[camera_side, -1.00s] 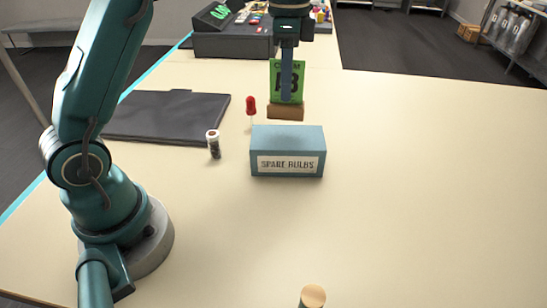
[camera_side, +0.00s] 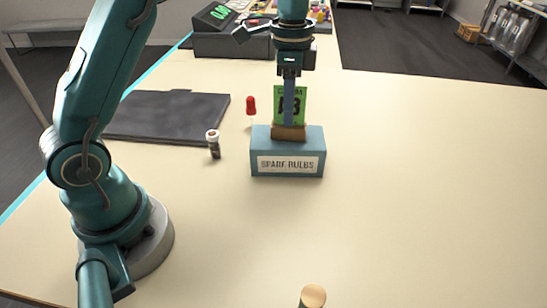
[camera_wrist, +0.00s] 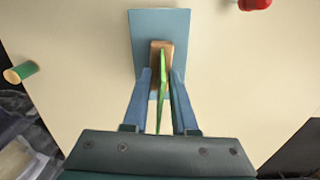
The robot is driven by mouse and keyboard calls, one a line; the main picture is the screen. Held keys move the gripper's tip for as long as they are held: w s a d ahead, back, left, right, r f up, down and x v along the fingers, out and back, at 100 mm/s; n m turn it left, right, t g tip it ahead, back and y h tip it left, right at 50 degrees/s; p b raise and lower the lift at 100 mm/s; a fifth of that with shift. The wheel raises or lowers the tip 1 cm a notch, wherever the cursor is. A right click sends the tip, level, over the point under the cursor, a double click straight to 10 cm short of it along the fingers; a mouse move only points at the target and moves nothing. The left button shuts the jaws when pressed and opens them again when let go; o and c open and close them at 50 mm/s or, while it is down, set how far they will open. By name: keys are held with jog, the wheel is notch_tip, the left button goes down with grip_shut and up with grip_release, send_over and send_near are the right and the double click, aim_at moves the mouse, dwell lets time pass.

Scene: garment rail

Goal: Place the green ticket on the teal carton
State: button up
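The green ticket (camera_side: 278,105), a card with dark lettering, stands upright in a brown wooden base (camera_side: 288,132). The base is over the top of the teal carton (camera_side: 260,160), marked SPARE BULBS, and appears to rest on it. In the wrist view the ticket (camera_wrist: 162,90) shows edge-on and the base lies inside the outline of the carton (camera_wrist: 140,30). My gripper (camera_side: 289,122) points down with one finger in front of the ticket. In the wrist view my gripper (camera_wrist: 161,72) has a finger on each side, with narrow gaps showing beside the ticket.
A red-topped object (camera_side: 251,105) stands behind the carton's left end. The table's right side is clear.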

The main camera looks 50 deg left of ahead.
jog(key=shift+r, duration=0.1)
notch_tip(320, 180, up, 7)
jog(key=shift+f, duration=0.1)
jog(key=shift+r, duration=0.35)
jog(key=s+d+r+n+t, duration=0.25)
jog(key=s+n, duration=0.25)
jog(key=s, duration=0.5)
jog(key=s+f+n+t, duration=0.3)
jog(key=s+f, duration=0.3)
jog(key=s, duration=0.2)
jog(key=shift+d+n, duration=0.25)
jog(key=shift+n, duration=0.25)
